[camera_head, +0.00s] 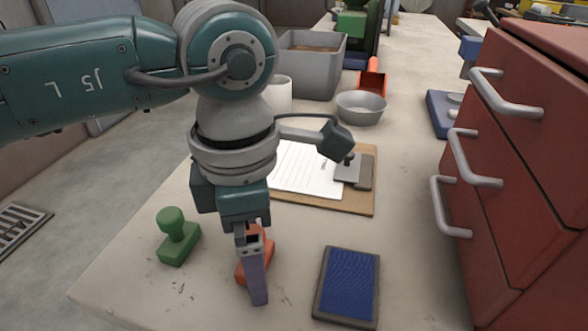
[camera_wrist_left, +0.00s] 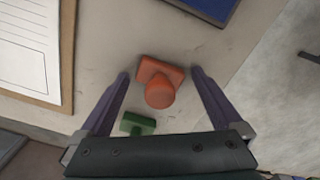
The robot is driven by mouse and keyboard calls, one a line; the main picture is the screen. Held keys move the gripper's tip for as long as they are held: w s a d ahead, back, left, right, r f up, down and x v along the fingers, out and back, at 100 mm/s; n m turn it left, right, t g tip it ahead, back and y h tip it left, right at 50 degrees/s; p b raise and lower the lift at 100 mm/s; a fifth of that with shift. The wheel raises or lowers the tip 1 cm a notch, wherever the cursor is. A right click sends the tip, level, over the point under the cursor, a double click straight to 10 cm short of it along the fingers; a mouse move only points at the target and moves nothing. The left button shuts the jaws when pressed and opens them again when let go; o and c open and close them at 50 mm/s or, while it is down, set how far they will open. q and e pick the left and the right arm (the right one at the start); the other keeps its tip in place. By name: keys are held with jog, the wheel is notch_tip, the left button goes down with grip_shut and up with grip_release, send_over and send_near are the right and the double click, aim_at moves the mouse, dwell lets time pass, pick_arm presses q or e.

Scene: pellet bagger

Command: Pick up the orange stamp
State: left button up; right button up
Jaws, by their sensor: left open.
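The orange stamp (camera_head: 268,250) stands on the table, partly hidden behind my left gripper in the head view. In the left wrist view the orange stamp (camera_wrist_left: 160,84) shows its round knob and base, lying between the fingertips. My left gripper (camera_head: 256,285) points down at the stamp. In the left wrist view my left gripper (camera_wrist_left: 158,74) is open, with one finger on each side of the stamp and a gap to each. Whether the fingers reach down to the stamp's height is hard to tell. My right gripper is not in view.
A green stamp (camera_head: 174,236) stands left of the gripper. A blue ink pad (camera_head: 347,286) lies to the right. A clipboard (camera_head: 330,201) with paper lies behind. A red drawer cabinet (camera_head: 532,150) with protruding handles bounds the right side. A metal bowl (camera_head: 361,108) stands farther back.

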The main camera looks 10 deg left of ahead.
pick_arm(q)
jog(key=c, duration=1.2)
jog(key=shift+r, duration=0.2)
jog(key=shift+c, duration=0.2)
notch_tip(320, 180, up, 20)
jog(key=p, duration=0.1)
jog(key=shift+f, duration=0.1)
